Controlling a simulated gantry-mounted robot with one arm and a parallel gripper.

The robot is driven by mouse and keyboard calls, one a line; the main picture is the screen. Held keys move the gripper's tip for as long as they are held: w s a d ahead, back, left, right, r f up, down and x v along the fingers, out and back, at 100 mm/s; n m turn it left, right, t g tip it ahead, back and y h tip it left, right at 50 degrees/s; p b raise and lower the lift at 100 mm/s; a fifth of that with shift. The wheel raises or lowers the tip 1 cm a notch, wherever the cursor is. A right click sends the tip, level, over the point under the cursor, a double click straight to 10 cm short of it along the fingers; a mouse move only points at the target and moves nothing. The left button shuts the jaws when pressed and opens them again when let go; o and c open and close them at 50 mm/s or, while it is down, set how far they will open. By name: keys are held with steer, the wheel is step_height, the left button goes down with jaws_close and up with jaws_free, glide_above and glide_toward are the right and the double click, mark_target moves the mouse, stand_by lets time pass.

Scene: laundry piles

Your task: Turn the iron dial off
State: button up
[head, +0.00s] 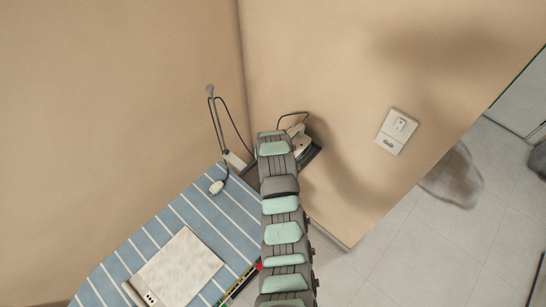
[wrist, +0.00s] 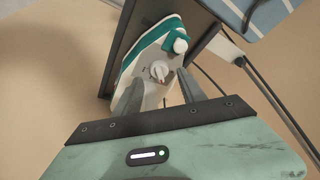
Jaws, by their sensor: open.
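The white and teal iron (wrist: 143,48) rests on a dark stand (wrist: 117,55) in the wrist view. Its round pale dial (wrist: 159,70) faces the camera, and its pointer setting is too small to read. My gripper (wrist: 162,79) is open, with its two grey fingers on either side of and just below the dial. I cannot tell whether either finger touches it. In the head view, only part of the iron (head: 301,143) shows beside my arm, and my gripper is hidden there.
A cord runs from a thin upright rod (head: 216,120) at the board's end. Beige walls close in behind the iron. A switch plate (head: 397,131) is on the right wall.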

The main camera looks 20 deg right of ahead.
steer(key=shift+x, duration=1.15)
jaws_close()
